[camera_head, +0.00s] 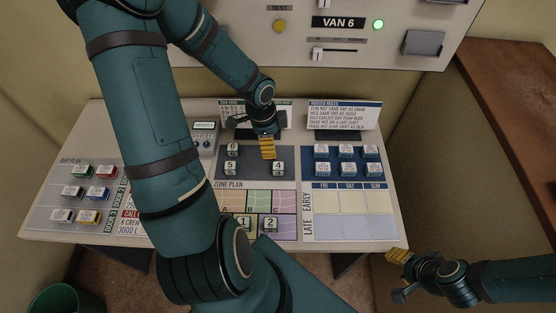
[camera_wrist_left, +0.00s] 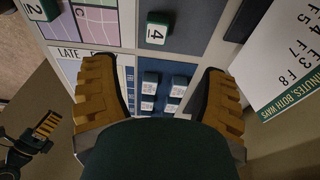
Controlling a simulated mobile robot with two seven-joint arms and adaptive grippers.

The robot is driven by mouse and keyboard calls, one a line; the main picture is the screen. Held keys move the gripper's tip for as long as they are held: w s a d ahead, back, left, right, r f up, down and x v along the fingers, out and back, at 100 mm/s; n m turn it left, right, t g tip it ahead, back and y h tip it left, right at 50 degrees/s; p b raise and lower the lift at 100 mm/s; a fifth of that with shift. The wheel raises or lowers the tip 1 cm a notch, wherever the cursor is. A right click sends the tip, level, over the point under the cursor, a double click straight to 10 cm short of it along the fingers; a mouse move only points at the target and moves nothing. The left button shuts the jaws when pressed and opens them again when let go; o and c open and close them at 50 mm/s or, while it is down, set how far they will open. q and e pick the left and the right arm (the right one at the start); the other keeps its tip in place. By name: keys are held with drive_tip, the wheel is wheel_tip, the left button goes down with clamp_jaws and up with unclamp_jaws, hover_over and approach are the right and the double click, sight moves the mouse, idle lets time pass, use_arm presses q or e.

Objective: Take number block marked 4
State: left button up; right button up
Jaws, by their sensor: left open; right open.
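The number block marked 4 (camera_head: 278,168) sits on the dark pad (camera_head: 254,174) of the console, right of the block marked 5 (camera_head: 230,167). It also shows in the left wrist view (camera_wrist_left: 157,30), upper middle, beyond my fingertips and apart from them. My left gripper (camera_head: 268,149) is open and empty, above the pad just behind and left of block 4; its two yellow fingers also show in the left wrist view (camera_wrist_left: 153,95). My right gripper (camera_head: 398,262) is at the lower right, off the console's front edge, open and empty.
Block 6 (camera_head: 232,149) stands behind block 5. Blocks 1 (camera_head: 244,223) and 2 (camera_head: 271,223) sit on the zone plan (camera_head: 232,200). Several name blocks (camera_head: 346,151) stand to the right, above the roster grid (camera_head: 340,201). Coloured blocks (camera_head: 82,171) lie at left. Signs stand behind.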

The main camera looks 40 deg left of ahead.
sight(278, 166)
use_arm(q)
drive_tip(key=f+b, duration=0.1)
drive_tip(key=f, duration=0.1)
drive_tip(key=d+f+b, duration=0.1)
drive_tip(key=f, duration=0.2)
drive_tip(key=f+b, duration=0.1)
drive_tip(key=f, duration=0.2)
drive_tip(key=shift+w+d+f, duration=0.15)
drive_tip(key=shift+w, duration=0.15)
drive_tip(key=shift+w+d+f+b, duration=0.15)
drive_tip(key=shift+f+b, duration=0.15)
drive_tip(key=shift+f, duration=0.55)
drive_tip(key=shift+s+d+f+b, duration=0.1)
drive_tip(key=shift+f+b, duration=0.25)
drive_tip(key=shift+f, duration=0.55)
drive_tip(key=shift+w+d+f+b, duration=0.15)
drive_tip(key=shift+f+b, duration=0.15)
drive_tip(key=shift+f, duration=0.55)
drive_tip(key=c, duration=1.1)
